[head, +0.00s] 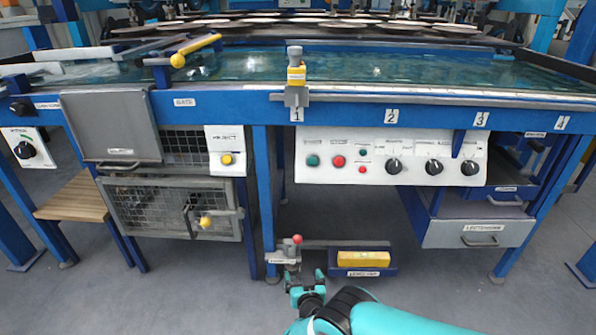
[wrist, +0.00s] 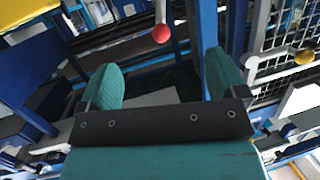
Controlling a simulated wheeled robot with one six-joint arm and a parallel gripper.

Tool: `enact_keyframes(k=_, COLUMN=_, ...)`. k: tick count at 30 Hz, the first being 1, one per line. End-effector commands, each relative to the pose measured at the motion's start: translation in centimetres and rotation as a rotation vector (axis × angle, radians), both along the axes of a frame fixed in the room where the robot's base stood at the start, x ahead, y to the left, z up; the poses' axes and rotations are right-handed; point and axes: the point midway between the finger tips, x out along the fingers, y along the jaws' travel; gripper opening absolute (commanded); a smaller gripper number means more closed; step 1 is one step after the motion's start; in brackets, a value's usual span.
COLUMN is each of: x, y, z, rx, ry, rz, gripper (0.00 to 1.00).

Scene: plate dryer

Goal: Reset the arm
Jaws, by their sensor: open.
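My gripper (head: 305,280) is low in front of the blue machine frame, at the lower middle of the head view. In the wrist view its two teal fingers (wrist: 160,85) stand wide apart with nothing between them. A red ball knob (head: 297,239) on a lever stands just above and behind the gripper in the head view. The red knob also shows in the wrist view (wrist: 161,33), beyond and between the fingertips. I see no contact between the gripper and the knob.
A yellow pedal (head: 363,259) lies right of the gripper, near the floor. A control panel (head: 390,156) with knobs and buttons hangs above. A mesh cage door (head: 160,211) with a yellow-knobbed latch (head: 206,221) is at left. A grey drawer (head: 477,233) is at right. Open floor lies in front.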

Motion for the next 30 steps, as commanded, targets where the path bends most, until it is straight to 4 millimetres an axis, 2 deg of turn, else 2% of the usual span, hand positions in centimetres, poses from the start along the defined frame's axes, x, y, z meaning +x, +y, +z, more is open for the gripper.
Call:
enact_keyframes(k=1, x=2.0, y=0.4, z=1.9, rx=0.008, ry=0.034, rz=-0.037, gripper=0.90)
enact_keyframes(k=6, x=6.1, y=0.6, z=7.9, rx=0.008, ry=0.211, rz=-0.128, gripper=0.90)
enact_keyframes(k=10, x=7.3, y=-0.1, z=13.1, rx=0.004, ry=0.353, rz=-0.157, gripper=0.90)
enact_keyframes(k=14, x=6.8, y=-1.3, z=18.6, rx=-0.002, ry=0.498, rz=-0.149, gripper=0.90)
enact_keyframes(k=17, x=5.2, y=-2.5, z=22.8, rx=-0.011, ry=0.605, rz=-0.120, gripper=0.90)
enact_keyframes(k=20, x=2.5, y=-3.8, z=26.9, rx=-0.022, ry=0.707, rz=-0.071, gripper=0.90)
enact_keyframes(k=23, x=-1.1, y=-5.3, z=30.8, rx=-0.039, ry=0.802, rz=0.000, gripper=0.90)
enact_keyframes(k=26, x=-5.5, y=-6.8, z=34.2, rx=-0.060, ry=0.887, rz=0.086, gripper=0.90)
enact_keyframes(k=30, x=-13.0, y=-9.0, z=38.1, rx=-0.102, ry=0.985, rz=0.231, gripper=0.90)
